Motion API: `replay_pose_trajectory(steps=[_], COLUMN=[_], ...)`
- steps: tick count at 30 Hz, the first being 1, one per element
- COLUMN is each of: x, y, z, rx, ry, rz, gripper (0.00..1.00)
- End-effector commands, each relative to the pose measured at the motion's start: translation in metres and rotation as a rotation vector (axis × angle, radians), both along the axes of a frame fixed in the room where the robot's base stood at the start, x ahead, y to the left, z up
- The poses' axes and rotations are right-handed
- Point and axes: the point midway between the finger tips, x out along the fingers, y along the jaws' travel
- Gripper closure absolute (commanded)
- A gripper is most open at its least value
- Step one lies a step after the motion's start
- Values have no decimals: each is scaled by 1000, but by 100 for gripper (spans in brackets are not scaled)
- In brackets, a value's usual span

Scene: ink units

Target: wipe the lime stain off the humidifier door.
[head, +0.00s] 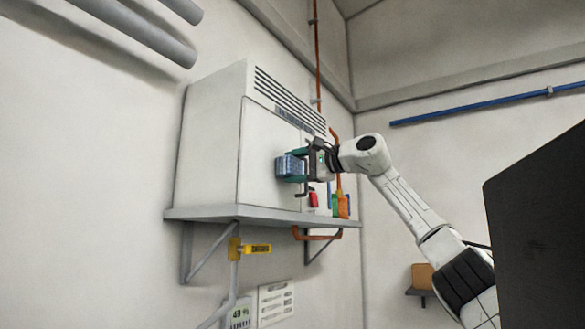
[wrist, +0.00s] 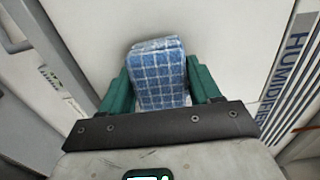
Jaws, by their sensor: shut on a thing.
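The humidifier (head: 210,140) is a pale box on a wall shelf, with its door (head: 262,150) facing my arm. My gripper (head: 296,165) is in front of the door, its green fingers shut on a folded blue checked cloth (head: 289,166). In the wrist view the cloth (wrist: 158,75) sits between the green fingers of my gripper (wrist: 160,90), with its far end at or very close to the pale door panel (wrist: 215,35). I cannot tell whether it touches. No lime stain shows clearly; a faint grey mark is near the cloth's far edge.
The shelf (head: 215,215) has a red item (head: 313,199) and an orange bottle (head: 343,206) at its right. An orange pipe (head: 318,235) loops below the shelf. A yellow valve handle (head: 257,249) hangs below its front edge. A dark panel (head: 540,220) fills the right side.

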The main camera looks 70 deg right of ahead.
Motion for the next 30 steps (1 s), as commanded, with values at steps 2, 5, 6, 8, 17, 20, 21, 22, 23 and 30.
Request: replay_pose_trajectory(steps=[2,5,6,8,17,20,21,22,23,30], x=[-9,-18,-21,-26,-49,-50,-50,-50,-50,-52], y=[2,4,5,7,13,13,13,13,13,14], z=[-1,-1,-1,0,1,1,1,1,1,1], rx=[-2,-3,-3,-3,-2,-2,-2,-2,-1,-2], ry=[-1,0,0,0,-1,-1,-1,-1,-2,-1], rz=[-1,-1,-1,0,1,2,2,2,2,1], gripper=[62,62,62,62,62,62,62,62,62,62])
